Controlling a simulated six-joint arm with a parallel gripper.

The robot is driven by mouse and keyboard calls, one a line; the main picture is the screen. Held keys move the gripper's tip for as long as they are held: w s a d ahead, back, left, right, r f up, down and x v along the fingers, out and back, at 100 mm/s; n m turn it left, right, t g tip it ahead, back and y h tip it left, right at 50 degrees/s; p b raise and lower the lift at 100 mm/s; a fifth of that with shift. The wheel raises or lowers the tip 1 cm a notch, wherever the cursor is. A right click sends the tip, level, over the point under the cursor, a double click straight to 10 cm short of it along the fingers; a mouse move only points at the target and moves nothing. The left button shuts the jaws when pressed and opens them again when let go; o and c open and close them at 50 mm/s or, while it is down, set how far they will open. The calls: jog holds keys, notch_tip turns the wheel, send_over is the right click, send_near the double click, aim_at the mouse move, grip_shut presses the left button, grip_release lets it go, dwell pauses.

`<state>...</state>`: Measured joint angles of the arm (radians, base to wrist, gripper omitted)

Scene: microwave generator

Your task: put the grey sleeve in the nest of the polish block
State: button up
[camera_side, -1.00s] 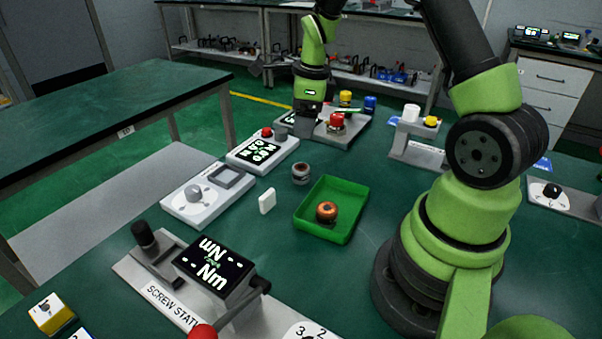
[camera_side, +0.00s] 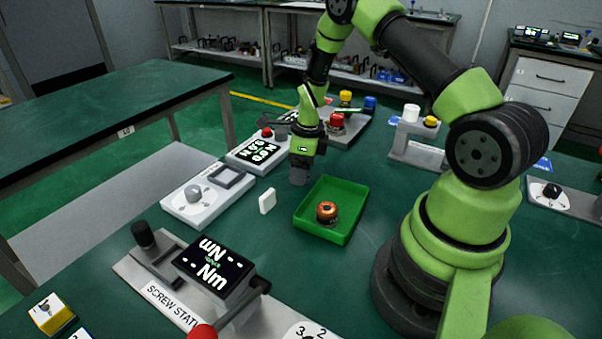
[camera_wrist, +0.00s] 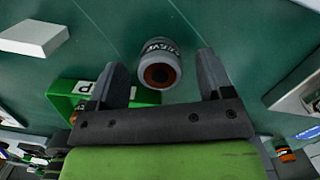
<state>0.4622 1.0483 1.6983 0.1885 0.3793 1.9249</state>
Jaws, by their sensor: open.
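The grey sleeve (camera_wrist: 158,62) stands in the wrist view with dark lettering on its side and a reddish-brown bore. My gripper (camera_wrist: 158,82) is open, with a finger on either side of the sleeve's near end; I cannot tell whether they touch it. In the side view my gripper (camera_side: 299,178) is low over the sleeve's spot and hides most or all of it. A white block with a dial and a square framed recess (camera_side: 207,192) lies left of my gripper. Its lettering is too small to read, so I cannot tell if it is the polish block.
A green tray (camera_side: 349,222) holding a copper-coloured round part (camera_side: 326,212) is close on the right. A small white tile (camera_side: 267,201) stands to the front left. A display block (camera_side: 258,152) is behind left. The screw station (camera_side: 215,268) is in front.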

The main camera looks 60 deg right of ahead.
jog(key=c, duration=1.1)
jog(key=shift+r, duration=0.1)
notch_tip(320, 180, up, 10)
jog(key=r, duration=0.2)
send_over(225, 178)
jog(key=shift+n, duration=0.4)
jog(key=f, duration=0.9)
jog(key=shift+s+d+f, duration=0.15)
jog(key=shift+s+f, duration=0.1)
jog(key=shift+f, duration=0.15)
